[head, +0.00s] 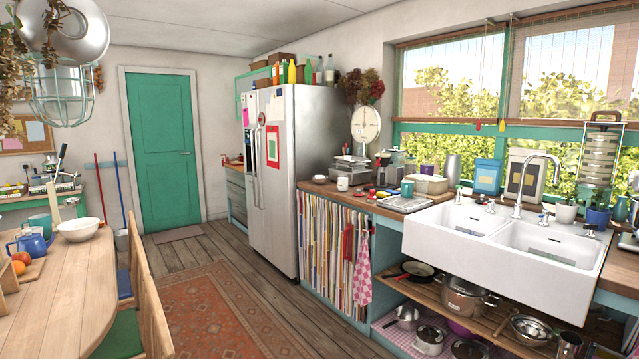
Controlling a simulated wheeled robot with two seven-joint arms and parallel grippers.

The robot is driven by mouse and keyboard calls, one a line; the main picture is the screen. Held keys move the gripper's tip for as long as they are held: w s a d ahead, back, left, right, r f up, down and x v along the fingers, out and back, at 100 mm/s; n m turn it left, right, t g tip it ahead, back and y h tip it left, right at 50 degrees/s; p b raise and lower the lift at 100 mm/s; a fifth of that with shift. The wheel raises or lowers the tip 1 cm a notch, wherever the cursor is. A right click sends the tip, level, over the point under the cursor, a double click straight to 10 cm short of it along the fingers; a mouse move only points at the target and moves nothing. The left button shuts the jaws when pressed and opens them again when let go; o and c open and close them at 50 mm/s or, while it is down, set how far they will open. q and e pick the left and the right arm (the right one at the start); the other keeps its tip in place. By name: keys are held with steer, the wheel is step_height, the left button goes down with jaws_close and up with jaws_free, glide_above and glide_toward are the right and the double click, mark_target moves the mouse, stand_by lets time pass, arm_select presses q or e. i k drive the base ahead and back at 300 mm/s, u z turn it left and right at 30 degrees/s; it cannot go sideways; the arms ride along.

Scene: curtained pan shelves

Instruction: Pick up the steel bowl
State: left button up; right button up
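Neither of my grippers is in view. A shallow round steel bowl (531,328) appears to sit at the right end of the open wooden shelf (425,294) under the sink. Other shiny metal vessels stand near it, including a rounded steel piece (570,343) at its right and another (466,349) on the lower shelf, cut by the bottom edge. They are small here, and I cannot tell for sure which are bowls.
A large steel pot (465,299) and a dark frying pan (417,269) share the shelf under the white double sink (490,238). A wooden table (75,285) with chairs stands left. The rug (225,310) and floor between are clear.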

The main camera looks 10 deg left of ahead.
mark_target(318, 180)
steer(key=z, duration=0.55)
steer(key=k, duration=0.65)
steer(key=z, duration=0.05)
steer(key=i, duration=1.1)
steer(key=u, duration=1.15)
steer(key=i, duration=4.1)
steer(key=z, duration=0.65)
